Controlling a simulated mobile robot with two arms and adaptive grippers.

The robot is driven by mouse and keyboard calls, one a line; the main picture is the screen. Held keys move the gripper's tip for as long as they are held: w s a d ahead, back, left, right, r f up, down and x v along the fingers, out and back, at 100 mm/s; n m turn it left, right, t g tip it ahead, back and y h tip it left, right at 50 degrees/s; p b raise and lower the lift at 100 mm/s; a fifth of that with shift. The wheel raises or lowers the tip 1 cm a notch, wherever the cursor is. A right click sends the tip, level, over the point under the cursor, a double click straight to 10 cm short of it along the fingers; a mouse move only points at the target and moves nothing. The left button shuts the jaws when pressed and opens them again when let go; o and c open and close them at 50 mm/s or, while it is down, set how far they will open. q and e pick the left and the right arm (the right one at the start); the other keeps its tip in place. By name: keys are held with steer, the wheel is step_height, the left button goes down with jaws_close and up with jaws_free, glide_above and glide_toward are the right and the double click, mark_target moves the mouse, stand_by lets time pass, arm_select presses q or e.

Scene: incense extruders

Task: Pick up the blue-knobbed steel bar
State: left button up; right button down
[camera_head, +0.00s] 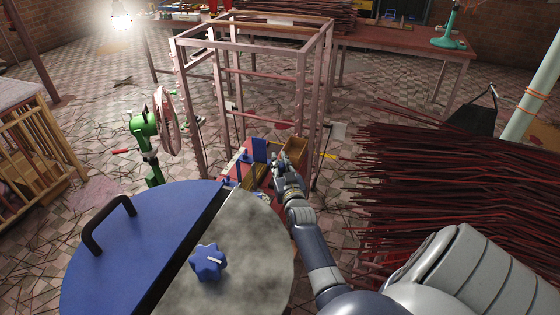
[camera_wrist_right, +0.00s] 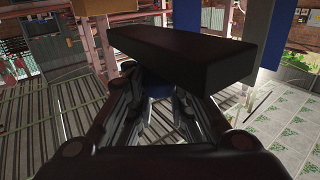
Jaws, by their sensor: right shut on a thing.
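My right gripper (camera_head: 287,168) reaches down in the head view to the cluster of blue, red and wooden parts at the foot of the metal frame. In the right wrist view its fingers (camera_wrist_right: 157,105) close around a small blue piece (camera_wrist_right: 155,90), which looks like the knob of the blue-knobbed steel bar. A thick dark bar (camera_wrist_right: 185,55) lies across the view just beyond the fingers; it hides part of the grip. In the head view the held piece is too small to make out. My left gripper is not in view.
A round blue and grey lid (camera_head: 150,235) with a star knob (camera_head: 208,262) fills the near left. The frame (camera_head: 188,110) stands beyond my right gripper. Piles of dark red sticks (camera_head: 440,180) lie right.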

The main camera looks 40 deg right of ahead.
steer(key=s+d+b, duration=0.3)
steer(key=d, duration=0.6)
steer(key=s+d+b, duration=0.2)
steer(key=d+b, duration=0.2)
steer(key=d, duration=0.5)
steer(key=shift+s+d+r, duration=0.15)
steer(key=shift+s+r, duration=0.1)
steer(key=shift+s, duration=0.15)
